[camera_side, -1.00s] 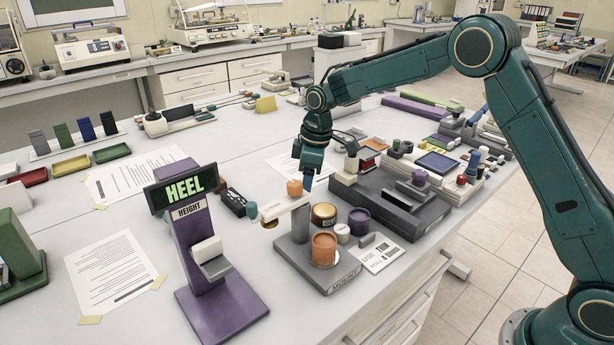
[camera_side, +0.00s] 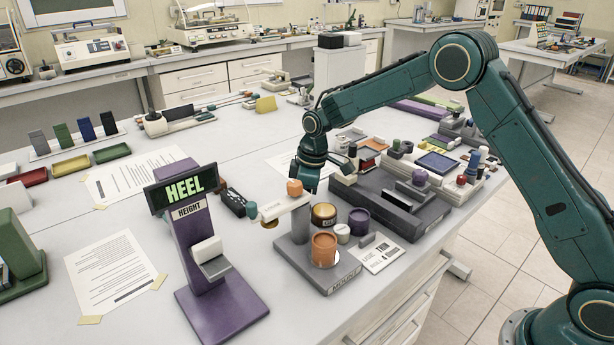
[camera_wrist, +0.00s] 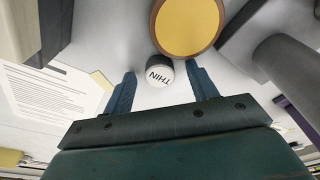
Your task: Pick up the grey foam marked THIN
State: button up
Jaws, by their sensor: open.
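The grey foam (camera_wrist: 159,70) shows in the wrist view as a small cylinder with a pale top marked THIN and a darker side. It lies between the two blue-green fingers of my gripper (camera_wrist: 161,80), near their tips, with space on both sides. My gripper is open and empty. A round gold-topped thing (camera_wrist: 187,25) is close beside the foam. In the side view my gripper (camera_side: 309,188) is low over the bench, behind an orange cylinder (camera_side: 295,188). I cannot clearly make out the foam in the side view.
In the side view, a gold-lidded tin (camera_side: 324,213), a purple pot (camera_side: 359,220) and an orange pot (camera_side: 324,247) crowd the bench in front. A dark grey fixture (camera_side: 372,200) is on the right. The purple HEEL HEIGHT stand (camera_side: 188,232) is at left.

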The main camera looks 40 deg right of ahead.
jog(key=c, duration=1.1)
jog(key=shift+o, duration=0.2)
jog(key=shift+r, duration=0.1)
notch_tip(320, 180, up, 20)
jog(key=shift+f, duration=0.2)
dwell(0.5)
